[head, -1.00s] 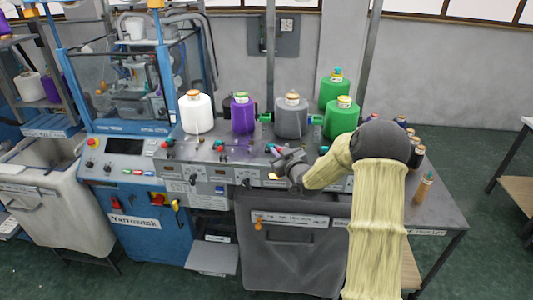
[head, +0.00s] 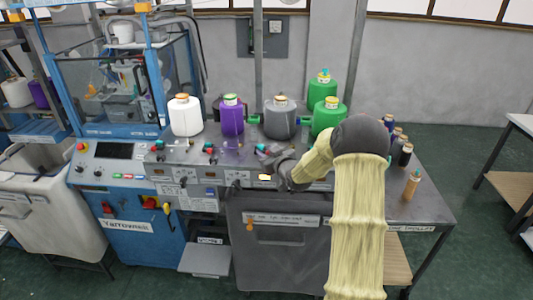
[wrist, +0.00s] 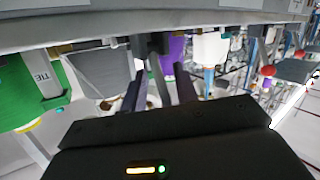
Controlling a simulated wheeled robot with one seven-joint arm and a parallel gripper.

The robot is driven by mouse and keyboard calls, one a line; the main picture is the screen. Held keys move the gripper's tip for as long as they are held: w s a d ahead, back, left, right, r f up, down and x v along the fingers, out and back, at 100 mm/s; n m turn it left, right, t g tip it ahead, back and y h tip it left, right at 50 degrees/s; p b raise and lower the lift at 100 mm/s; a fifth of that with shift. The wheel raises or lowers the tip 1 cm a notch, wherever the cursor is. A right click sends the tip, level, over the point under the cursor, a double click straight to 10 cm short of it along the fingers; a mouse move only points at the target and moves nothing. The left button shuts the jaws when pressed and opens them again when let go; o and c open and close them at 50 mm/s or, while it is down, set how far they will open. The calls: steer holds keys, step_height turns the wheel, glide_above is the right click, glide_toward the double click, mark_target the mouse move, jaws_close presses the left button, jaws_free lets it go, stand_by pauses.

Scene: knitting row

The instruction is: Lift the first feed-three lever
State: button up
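A row of small levers with coloured knobs runs along the machine's sloped front panel. A third coloured knob (head: 262,148) is right beside my gripper (head: 272,160), below the grey cone. In the wrist view, my gripper (wrist: 160,90) has its two dark fingers apart, with a dark upright part (wrist: 155,62) showing beyond the gap. I cannot tell whether they touch it. Feed labels are too small to read, so I cannot tell which is feed three.
White (head: 185,116), purple (head: 231,118), grey (head: 280,120) and green (head: 328,118) yarn cones stand behind the levers. Small dark spools (head: 398,147) and a tan spool (head: 411,186) stand at the right. A blue framed machine (head: 110,80) is at the left.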

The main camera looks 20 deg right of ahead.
steer(key=b+v, duration=0.6)
steer(key=v, duration=1.1)
steer(key=shift+s, duration=0.2)
steer(key=shift+d, duration=0.1)
steer(key=s+a+f+m+g, duration=0.1)
steer(key=s+a+f+g, duration=0.2)
steer(key=s, duration=0.4)
steer(key=s+a+f+m+g+h, duration=0.1)
steer(key=s+a+f+g, duration=0.3)
steer(key=s+a+g, duration=0.1)
steer(key=s+a+f+m+g+h, duration=0.1)
steer(key=s+a+f+g, duration=0.2)
steer(key=s, duration=0.6)
steer(key=shift+s+a+f+g, duration=0.3)
steer(key=shift+a+g, duration=0.7)
steer(key=shift+a, duration=0.2)
steer(key=shift+w, duration=0.15)
jaws_close()
